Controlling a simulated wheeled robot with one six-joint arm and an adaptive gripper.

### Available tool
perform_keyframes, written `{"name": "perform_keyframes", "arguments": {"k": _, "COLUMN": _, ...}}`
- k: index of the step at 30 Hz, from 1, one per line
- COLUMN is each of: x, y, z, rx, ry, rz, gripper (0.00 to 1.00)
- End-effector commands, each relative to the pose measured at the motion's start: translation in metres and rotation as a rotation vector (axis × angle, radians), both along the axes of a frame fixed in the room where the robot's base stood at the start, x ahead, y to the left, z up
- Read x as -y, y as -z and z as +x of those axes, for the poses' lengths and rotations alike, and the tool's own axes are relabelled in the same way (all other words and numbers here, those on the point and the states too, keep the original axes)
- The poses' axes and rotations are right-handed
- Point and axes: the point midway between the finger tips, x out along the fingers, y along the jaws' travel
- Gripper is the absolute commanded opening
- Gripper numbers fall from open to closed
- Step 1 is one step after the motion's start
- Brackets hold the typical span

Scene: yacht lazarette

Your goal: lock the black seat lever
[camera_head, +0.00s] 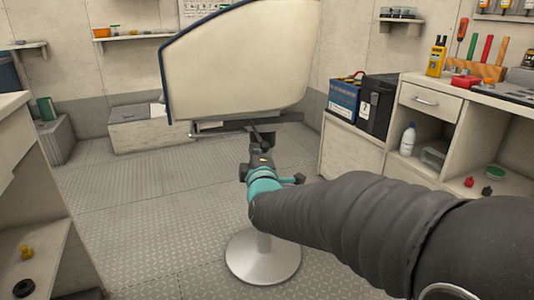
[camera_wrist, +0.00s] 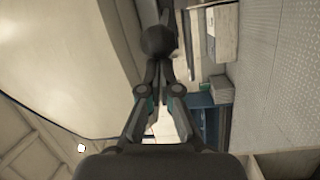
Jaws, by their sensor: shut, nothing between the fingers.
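The cream seat (camera_head: 245,60) with a dark blue edge stands in the middle of the head view on a pedestal with a round metal base (camera_head: 263,262). Its pale underside (camera_wrist: 75,55) fills the left of the wrist view. The black seat lever (camera_wrist: 158,40), with a rounded knob end, lies straight ahead of my fingers. My gripper (camera_wrist: 157,66) is shut and empty, its fingertips at or very near the knob; I cannot tell whether they touch. In the head view my gripper (camera_head: 257,143) is just under the seat, and the lever is hard to tell apart from it.
A worktop with a drawer (camera_head: 425,99) and tools stands at the right. A blue battery (camera_head: 344,99) and a black box (camera_head: 378,106) sit on a low cabinet behind. A bench (camera_head: 30,180) edges the left. The chequered floor between is clear.

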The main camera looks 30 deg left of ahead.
Motion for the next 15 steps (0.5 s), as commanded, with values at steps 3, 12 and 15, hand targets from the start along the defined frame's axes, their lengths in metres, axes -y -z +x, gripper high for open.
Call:
{"name": "perform_keyframes", "arguments": {"k": 3, "x": 0.007, "y": 0.001, "z": 0.007, "rx": -0.005, "ry": 0.014, "rz": 0.004, "gripper": 0.00}}
{"name": "perform_keyframes", "arguments": {"k": 12, "x": 0.016, "y": -0.001, "z": 0.012, "rx": -0.006, "ry": 0.023, "rz": 0.012, "gripper": 0.00}}
{"name": "perform_keyframes", "arguments": {"k": 15, "x": 0.018, "y": -0.002, "z": 0.013, "rx": -0.006, "ry": 0.025, "rz": 0.013, "gripper": 0.00}}
